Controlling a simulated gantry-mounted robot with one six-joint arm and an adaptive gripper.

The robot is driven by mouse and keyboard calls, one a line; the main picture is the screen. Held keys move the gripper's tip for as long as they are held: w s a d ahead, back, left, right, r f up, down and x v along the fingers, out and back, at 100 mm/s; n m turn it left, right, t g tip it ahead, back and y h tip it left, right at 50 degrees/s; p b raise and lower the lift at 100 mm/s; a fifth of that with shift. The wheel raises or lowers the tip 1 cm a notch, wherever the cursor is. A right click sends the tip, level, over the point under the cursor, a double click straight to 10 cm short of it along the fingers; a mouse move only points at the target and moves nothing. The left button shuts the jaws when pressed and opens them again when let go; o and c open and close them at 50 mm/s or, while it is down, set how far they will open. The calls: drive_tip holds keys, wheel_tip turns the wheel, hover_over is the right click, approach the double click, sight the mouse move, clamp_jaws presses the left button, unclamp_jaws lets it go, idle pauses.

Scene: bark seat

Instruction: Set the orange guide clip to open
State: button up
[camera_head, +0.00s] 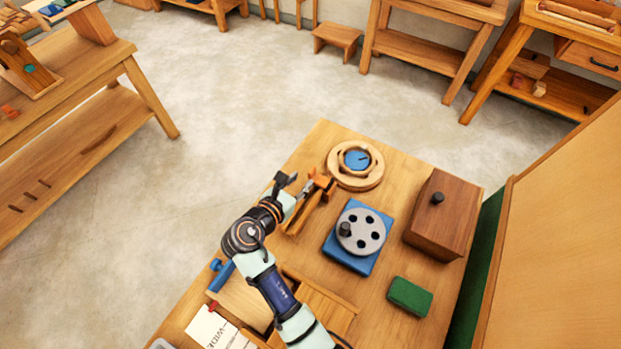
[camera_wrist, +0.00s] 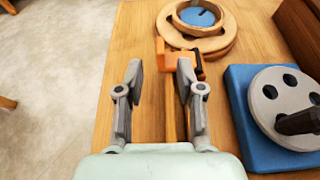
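The orange guide clip (camera_head: 323,184) sits at the far end of a narrow wooden strip (camera_head: 299,216) on the workbench. In the wrist view the clip (camera_wrist: 178,57) is just ahead of my fingertips, close to the right one, with a dark part at its right side. I cannot tell whether they touch or how the clip is set. My gripper (camera_head: 296,185) is open and empty. In the wrist view its two fingers (camera_wrist: 160,72) are spread apart over the strip's left side, and the right finger partly covers the strip.
A round wooden ring with a blue centre (camera_head: 356,164) stands just beyond the clip. A blue base with a grey crank disc (camera_head: 363,231) is to the right. A brown box (camera_head: 441,216) and a green block (camera_head: 410,296) are farther right. The bench's left edge is close.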

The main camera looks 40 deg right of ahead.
sight(310, 173)
drive_tip(key=b+x, duration=0.3)
drive_tip(key=x, duration=0.4)
drive_tip(key=shift+w+d, duration=0.1)
drive_tip(key=shift+d, duration=0.25)
clamp_jaws()
